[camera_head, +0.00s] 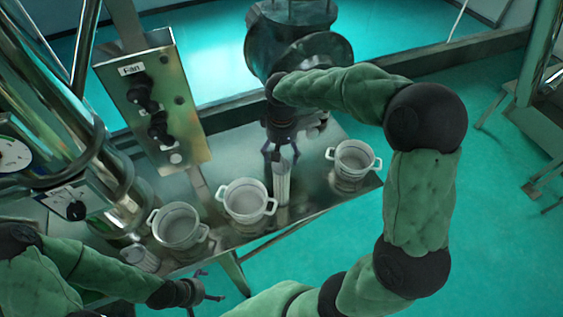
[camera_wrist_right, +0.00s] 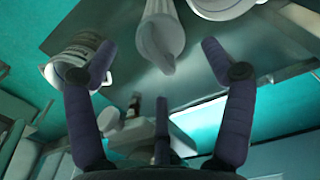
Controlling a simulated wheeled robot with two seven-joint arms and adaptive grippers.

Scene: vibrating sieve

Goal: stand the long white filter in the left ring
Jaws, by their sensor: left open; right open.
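The long white filter (camera_head: 283,185) is upright at the table, between the middle and right two-handled vessels. Its pale, tapering body also shows in the right wrist view (camera_wrist_right: 160,35), in the gap ahead of the fingers. My right gripper (camera_head: 282,153) is open at the filter's upper end, a finger on either side; the wrist view shows no grip on it. My left gripper (camera_head: 203,291) is open and empty, low in front of the table's edge. I cannot tell which round part is the left ring.
White two-handled vessels stand on the metal table at left (camera_head: 180,226), middle (camera_head: 246,200) and right (camera_head: 353,163). A small white cylinder (camera_head: 140,257) is at the table's left end. A control panel marked Fan (camera_head: 150,105) and steel machinery rise behind at left.

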